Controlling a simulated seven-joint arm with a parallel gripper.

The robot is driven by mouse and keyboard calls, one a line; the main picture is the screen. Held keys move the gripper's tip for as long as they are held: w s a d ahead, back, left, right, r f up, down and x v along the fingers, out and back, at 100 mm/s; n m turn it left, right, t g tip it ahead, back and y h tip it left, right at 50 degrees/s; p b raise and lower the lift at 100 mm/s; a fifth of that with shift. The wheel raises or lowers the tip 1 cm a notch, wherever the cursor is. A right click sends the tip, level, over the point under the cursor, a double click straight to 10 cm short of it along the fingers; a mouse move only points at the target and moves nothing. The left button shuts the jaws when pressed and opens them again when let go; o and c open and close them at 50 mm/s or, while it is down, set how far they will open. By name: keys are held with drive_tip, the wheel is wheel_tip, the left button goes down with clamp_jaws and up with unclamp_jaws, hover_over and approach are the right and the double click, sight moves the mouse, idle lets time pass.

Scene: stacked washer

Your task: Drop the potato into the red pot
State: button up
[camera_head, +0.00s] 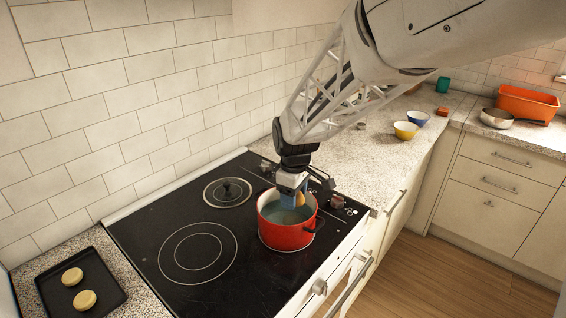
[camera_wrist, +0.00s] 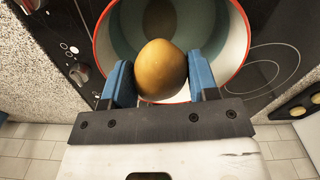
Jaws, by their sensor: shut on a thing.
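The red pot (camera_head: 286,236) stands on the black cooktop, near its right front corner, with a pale blue-green inside. My gripper (camera_head: 298,196) is above the pot, pointing down over its opening. The potato (camera_wrist: 161,71) is brown and rounded, held between the two blue fingers of my gripper (camera_wrist: 162,82) in the wrist view. In the head view only a small part of the potato (camera_head: 301,199) shows beside a finger. The pot's red rim (camera_wrist: 244,30) curves around the potato in the wrist view, and a dark shadow lies on the pot floor beyond it.
A lid (camera_head: 228,190) lies on the cooktop (camera_head: 150,238) behind the pot. A dark tray (camera_head: 104,268) with two round pale pieces is at lower left. Yellow (camera_head: 405,130) and blue (camera_head: 418,118) bowls, a pan (camera_head: 497,118) and an orange bin (camera_head: 527,103) stand on the counter.

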drive_tip(key=shift+f, duration=0.6)
drive_tip(key=o, duration=1)
drive_tip(key=shift+o, duration=0.2)
drive_tip(key=shift+r, duration=3.9)
